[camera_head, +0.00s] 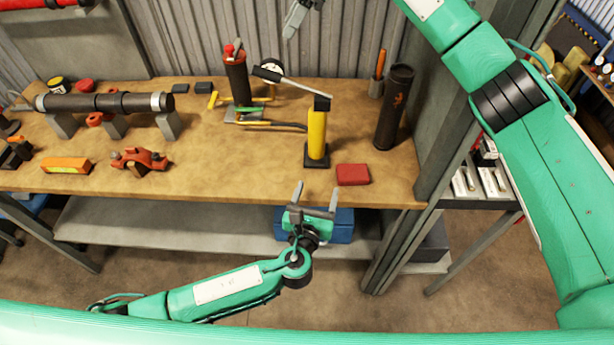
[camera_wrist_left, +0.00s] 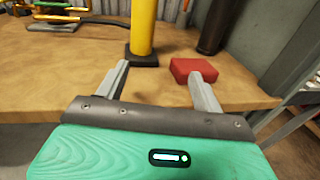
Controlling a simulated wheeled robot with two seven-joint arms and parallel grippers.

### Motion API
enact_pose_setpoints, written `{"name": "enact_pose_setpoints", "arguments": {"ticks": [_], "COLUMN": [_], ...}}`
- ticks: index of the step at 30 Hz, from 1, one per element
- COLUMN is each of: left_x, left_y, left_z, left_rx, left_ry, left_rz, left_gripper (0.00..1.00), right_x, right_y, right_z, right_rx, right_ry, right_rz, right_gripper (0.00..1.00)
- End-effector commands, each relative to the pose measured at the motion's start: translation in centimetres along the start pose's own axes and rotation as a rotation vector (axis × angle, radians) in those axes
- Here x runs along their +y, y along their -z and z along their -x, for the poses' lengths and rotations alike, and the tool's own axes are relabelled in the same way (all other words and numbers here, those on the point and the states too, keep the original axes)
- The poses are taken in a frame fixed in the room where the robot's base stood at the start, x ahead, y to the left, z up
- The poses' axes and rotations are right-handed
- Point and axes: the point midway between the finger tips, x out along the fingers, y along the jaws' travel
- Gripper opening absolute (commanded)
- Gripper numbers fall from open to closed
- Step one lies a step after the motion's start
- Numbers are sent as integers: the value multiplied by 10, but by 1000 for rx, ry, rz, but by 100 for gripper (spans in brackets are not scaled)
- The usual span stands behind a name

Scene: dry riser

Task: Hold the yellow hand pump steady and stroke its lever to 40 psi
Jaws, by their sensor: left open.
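The yellow hand pump (camera_head: 317,133) stands upright on its black base near the bench's front edge, right of the middle. Its grey lever (camera_head: 300,86) slants up and left from the black head to a dark grip. A black hose runs left from the pump. My left gripper (camera_head: 316,190) is open and empty in front of the bench edge, short of the pump. In the left wrist view the pump's lower body (camera_wrist_left: 143,25) stands beyond the fingers (camera_wrist_left: 158,72); its top is cut off. My right gripper (camera_head: 292,28) shows only partly at the top edge, above the bench.
A red block (camera_head: 352,175) lies just right of the pump base. A dark cylinder (camera_head: 394,108) stands behind it, beside a post. A black-and-red cylinder (camera_head: 237,78) and tools stand behind left. A clamped pipe (camera_head: 105,103) lies at the left.

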Motion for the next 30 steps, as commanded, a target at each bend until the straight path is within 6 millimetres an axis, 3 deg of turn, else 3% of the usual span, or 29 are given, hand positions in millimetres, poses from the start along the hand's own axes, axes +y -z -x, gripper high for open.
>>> {"name": "enact_pose_setpoints", "arguments": {"ticks": [3,7,14,24,30], "left_x": [21,30,32,35,36], "left_y": [-16,-23,-26,-28,-29], "left_z": [-18,-28,-57,-124,-152], "left_rx": [-35,-48,-51,-48,-48], "left_ry": [-31,-46,-48,-48,-48], "left_rz": [5,13,16,15,16], "left_gripper": [69,69,69,69,69], "right_x": [0,0,0,0,0], "right_y": [0,0,0,0,0], "right_z": [0,0,0,0,0], "right_rx": [0,0,0,0,0], "right_ry": [0,0,0,0,0], "right_rz": [0,0,0,0,0], "right_gripper": [36,36,36,36,36]}}
